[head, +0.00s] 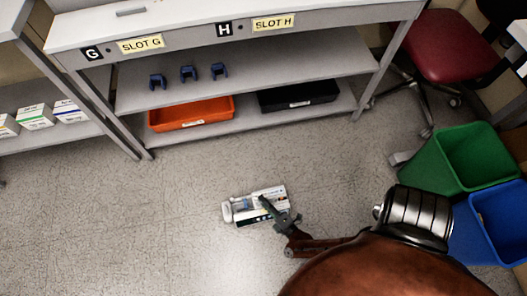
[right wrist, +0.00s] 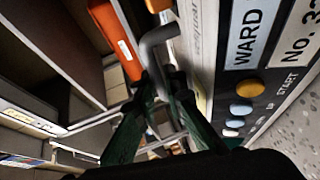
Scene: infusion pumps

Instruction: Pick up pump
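The pump (head: 240,209), a white and grey box with a labelled front, shows low in the middle of the head view, over the floor. The right wrist view shows its dark panel (right wrist: 252,100) with a WARD label, a START mark and several round buttons. My right gripper (head: 270,207) reaches it from the right. In the right wrist view its dark green fingers (right wrist: 164,84) close around a grey curved handle (right wrist: 157,42) beside the pump's body. Whether the pump touches the floor is hard to tell. My left gripper is not in view.
A shelf unit (head: 245,82) marked SLOT G and SLOT H holds an orange tray (head: 192,114), a black tray (head: 298,95) and blue clamps. Green (head: 450,165) and blue (head: 500,220) bins and a red chair (head: 455,48) stand at right. Floor at left is clear.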

